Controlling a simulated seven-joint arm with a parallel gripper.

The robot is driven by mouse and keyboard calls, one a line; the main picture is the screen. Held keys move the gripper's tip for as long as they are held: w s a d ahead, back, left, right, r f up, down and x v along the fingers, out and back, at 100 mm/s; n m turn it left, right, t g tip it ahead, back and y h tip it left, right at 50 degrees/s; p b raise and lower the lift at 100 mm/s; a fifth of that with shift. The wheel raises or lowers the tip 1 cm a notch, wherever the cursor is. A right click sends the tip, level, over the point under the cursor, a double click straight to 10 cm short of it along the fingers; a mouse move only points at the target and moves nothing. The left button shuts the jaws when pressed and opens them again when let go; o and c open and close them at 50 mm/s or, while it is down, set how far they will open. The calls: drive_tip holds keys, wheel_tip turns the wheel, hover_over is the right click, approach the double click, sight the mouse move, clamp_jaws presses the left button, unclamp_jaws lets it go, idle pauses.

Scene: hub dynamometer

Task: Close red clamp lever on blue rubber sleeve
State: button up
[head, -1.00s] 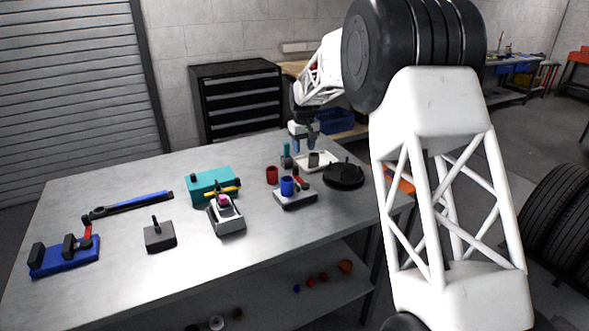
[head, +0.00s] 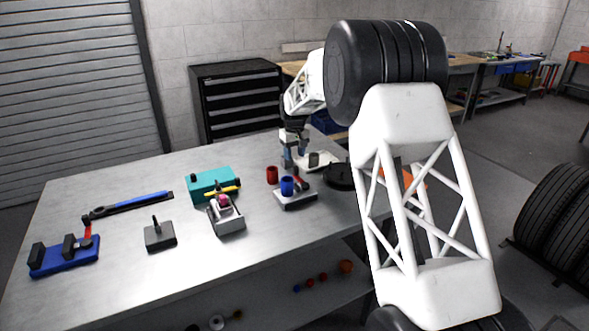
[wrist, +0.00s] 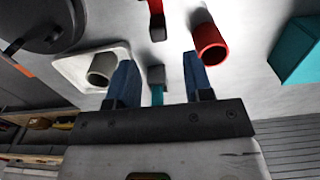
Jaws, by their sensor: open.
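In the head view the red clamp lever beside the sleeve is mostly hidden. In the wrist view a red lever with a dark end (wrist: 156,12) shows at the top edge, beyond my fingertips. My open gripper (wrist: 160,65) has a small grey block with a teal stem (wrist: 156,76) showing between its fingers. The sleeve is not in the wrist view.
A red cup (head: 272,175) stands left of the gripper. A white tray (wrist: 65,70) with a grey cylinder (wrist: 102,68) and a black disc (head: 338,177) are on the right. A teal box (head: 206,182), a grey fixture (head: 227,220) and a blue clamp fixture (head: 62,261) stand further left.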

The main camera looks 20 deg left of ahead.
sight(294, 168)
drive_tip(key=shift+f, duration=3.35)
drive_tip(key=shift+c, duration=0.3)
clamp_jaws()
